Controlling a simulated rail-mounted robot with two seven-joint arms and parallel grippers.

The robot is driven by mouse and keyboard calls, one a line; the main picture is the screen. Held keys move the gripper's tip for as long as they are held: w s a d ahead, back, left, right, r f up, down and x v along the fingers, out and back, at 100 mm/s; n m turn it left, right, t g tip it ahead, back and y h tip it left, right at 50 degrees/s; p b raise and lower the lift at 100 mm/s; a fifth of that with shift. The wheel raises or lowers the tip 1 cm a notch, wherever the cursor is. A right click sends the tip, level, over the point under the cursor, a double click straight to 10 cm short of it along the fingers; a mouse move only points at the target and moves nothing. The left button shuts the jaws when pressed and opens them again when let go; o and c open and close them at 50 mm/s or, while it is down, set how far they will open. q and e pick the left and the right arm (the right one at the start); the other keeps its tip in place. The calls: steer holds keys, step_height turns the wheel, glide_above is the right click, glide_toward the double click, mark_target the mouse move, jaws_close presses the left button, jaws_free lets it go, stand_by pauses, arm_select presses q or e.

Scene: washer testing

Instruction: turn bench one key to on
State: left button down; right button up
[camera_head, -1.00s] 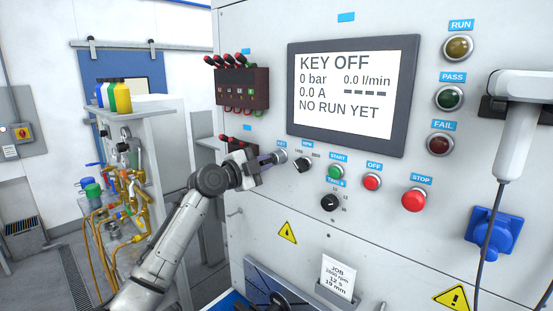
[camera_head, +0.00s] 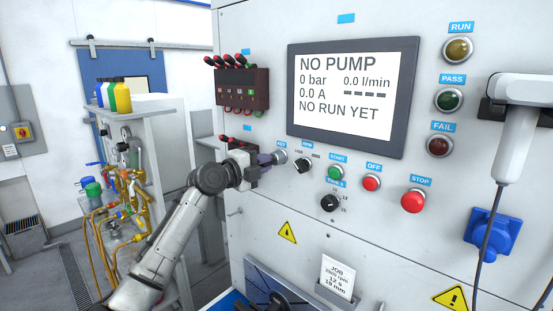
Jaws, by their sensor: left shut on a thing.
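The key switch (camera_head: 281,156) sits on the light grey bench panel, under a small blue KEY label (camera_head: 282,145). My left gripper (camera_head: 268,159) is at the key switch, shut on the purple-grey key (camera_head: 268,159). The fingers hide part of the key, so its exact angle is hard to see. The display (camera_head: 347,90) above reads NO PUMP, 0 bar, 0.0 l/min, 0.0 A and NO RUN YET. My right gripper is not in view.
Right of the key are a black RPM knob (camera_head: 302,165), a green START button (camera_head: 335,173), a red OFF button (camera_head: 371,183) and a red STOP button (camera_head: 412,201). A dark block with red-tipped leads (camera_head: 241,87) is above my gripper. A fittings cart (camera_head: 143,120) stands left.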

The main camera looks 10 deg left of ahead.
arm_select(q)
steer(key=c, duration=1.1)
jaws_free()
steer(key=shift+s+a, duration=0.1)
